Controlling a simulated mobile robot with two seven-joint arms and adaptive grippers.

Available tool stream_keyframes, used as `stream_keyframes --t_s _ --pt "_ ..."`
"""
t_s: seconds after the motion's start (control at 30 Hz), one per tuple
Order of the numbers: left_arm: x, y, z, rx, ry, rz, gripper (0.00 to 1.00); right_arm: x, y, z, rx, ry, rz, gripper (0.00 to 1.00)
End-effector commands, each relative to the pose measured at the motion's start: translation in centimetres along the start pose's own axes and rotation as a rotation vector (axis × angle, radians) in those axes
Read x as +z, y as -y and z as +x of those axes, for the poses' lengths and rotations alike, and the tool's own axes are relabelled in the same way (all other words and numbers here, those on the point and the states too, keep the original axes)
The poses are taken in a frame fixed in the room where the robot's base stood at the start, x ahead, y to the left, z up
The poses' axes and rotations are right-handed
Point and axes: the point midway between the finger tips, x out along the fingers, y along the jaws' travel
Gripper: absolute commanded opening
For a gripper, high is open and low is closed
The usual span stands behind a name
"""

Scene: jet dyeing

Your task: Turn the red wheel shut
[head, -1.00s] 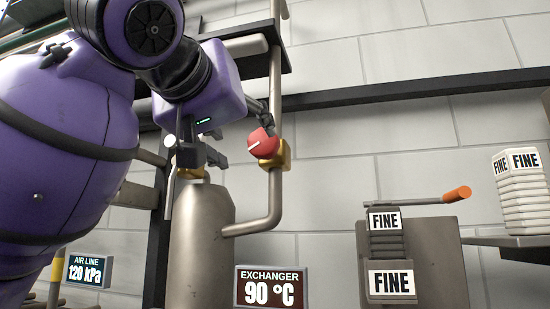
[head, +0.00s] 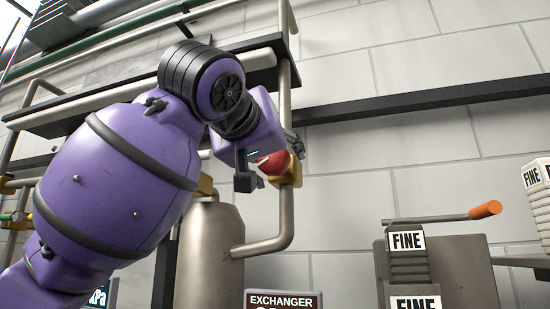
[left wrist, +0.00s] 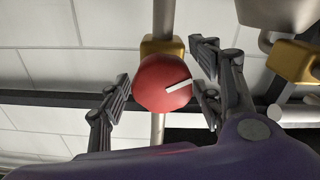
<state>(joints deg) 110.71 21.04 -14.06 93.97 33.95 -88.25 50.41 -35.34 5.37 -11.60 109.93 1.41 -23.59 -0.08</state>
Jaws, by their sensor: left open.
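The red wheel (head: 274,163) is on a yellow valve body (head: 293,170) on the upright pipe; the gripper partly hides it in the head view. In the left wrist view the round red wheel (left wrist: 158,92) faces me, its white mark pointing right and slightly up. My left gripper (head: 268,160) is open at the wheel. In the left wrist view its fingers (left wrist: 163,86) stand on both sides of the wheel, with a gap on the left; I cannot tell whether the right finger touches. My right gripper is not in view.
A grey tank (head: 208,262) stands below the wheel, beside the bent pipe (head: 287,215). A dark rail (head: 430,98) crosses the wall. An orange-handled lever (head: 485,210) and blocks marked FINE are at the right. An EXCHANGER sign (head: 283,300) is at the bottom.

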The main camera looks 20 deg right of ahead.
Motion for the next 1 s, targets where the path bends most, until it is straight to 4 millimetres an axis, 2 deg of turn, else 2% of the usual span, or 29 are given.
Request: stream_keyframes --t_s 0.17,0.2,0.5,0.53,0.77,1.0 --pt "-0.01 -0.01 0.0 0.0 -0.001 0.0 0.59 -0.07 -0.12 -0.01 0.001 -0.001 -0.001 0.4" --pt "-0.01 -0.01 0.0 0.0 -0.001 0.0 0.56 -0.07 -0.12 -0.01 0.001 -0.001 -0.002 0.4" --pt "-0.02 -0.02 -0.02 0.001 -0.001 0.0 0.17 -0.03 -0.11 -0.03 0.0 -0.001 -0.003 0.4" --pt "-0.02 -0.02 -0.03 0.001 -0.001 0.0 0.15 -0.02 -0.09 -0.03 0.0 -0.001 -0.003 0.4" --pt "-0.06 -0.04 -0.06 0.001 -0.002 0.022 0.15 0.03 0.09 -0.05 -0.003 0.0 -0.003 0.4" --pt "-0.09 -0.09 -0.09 0.001 -0.004 0.134 0.15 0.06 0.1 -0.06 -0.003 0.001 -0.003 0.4"
